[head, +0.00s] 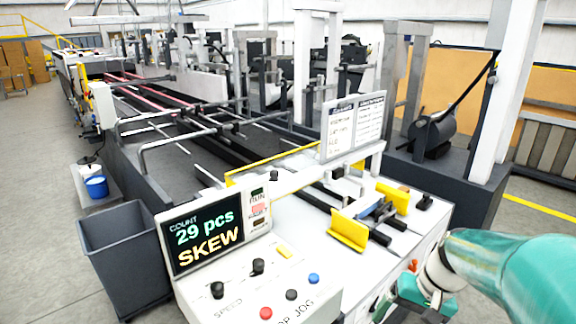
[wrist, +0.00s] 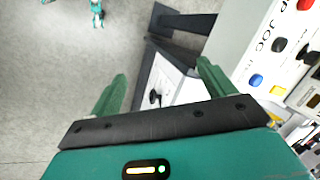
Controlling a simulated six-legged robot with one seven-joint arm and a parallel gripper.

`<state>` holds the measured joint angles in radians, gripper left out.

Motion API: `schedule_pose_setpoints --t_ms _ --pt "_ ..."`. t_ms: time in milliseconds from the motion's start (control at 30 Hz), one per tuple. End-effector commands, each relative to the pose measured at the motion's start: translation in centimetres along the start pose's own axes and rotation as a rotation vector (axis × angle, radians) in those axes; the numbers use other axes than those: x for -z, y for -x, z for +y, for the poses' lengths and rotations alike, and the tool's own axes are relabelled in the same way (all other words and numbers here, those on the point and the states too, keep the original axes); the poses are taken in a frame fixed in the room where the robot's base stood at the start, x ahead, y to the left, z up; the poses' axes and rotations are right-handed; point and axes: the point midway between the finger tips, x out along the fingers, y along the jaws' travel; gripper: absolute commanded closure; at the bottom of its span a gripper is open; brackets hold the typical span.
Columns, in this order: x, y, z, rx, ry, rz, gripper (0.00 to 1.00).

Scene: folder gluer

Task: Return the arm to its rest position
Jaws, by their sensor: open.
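My gripper (wrist: 160,90) shows in the wrist view with its two green fingers spread apart and nothing between them. Beyond the fingers are the grey floor and a white machine box with a black knob (wrist: 155,97). In the head view my teal arm comes in from the lower right, beside the front right corner of the folder gluer (head: 435,225). The fingertips are not clear in the head view.
The control panel (head: 262,290) has knobs, coloured buttons and a screen (head: 205,237) reading "29 pcs SKEW". A dark grey bin (head: 125,255) and a blue bucket (head: 96,187) stand left of the machine. Yellow guides (head: 348,230) sit on the machine top. Open floor (head: 535,270) lies to the right.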

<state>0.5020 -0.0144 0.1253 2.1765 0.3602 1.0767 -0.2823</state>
Motion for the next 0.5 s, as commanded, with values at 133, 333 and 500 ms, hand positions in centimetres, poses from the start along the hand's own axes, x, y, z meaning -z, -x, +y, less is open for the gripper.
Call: schedule_pose_setpoints --t_ms 133,333,500 --pt "-2.9 2.2 -2.8 -0.100 0.090 0.090 0.18" --pt "-6.8 4.6 -5.3 -0.193 0.196 0.227 0.18" --pt "-10.0 6.2 -6.7 -0.235 0.283 0.355 0.18"
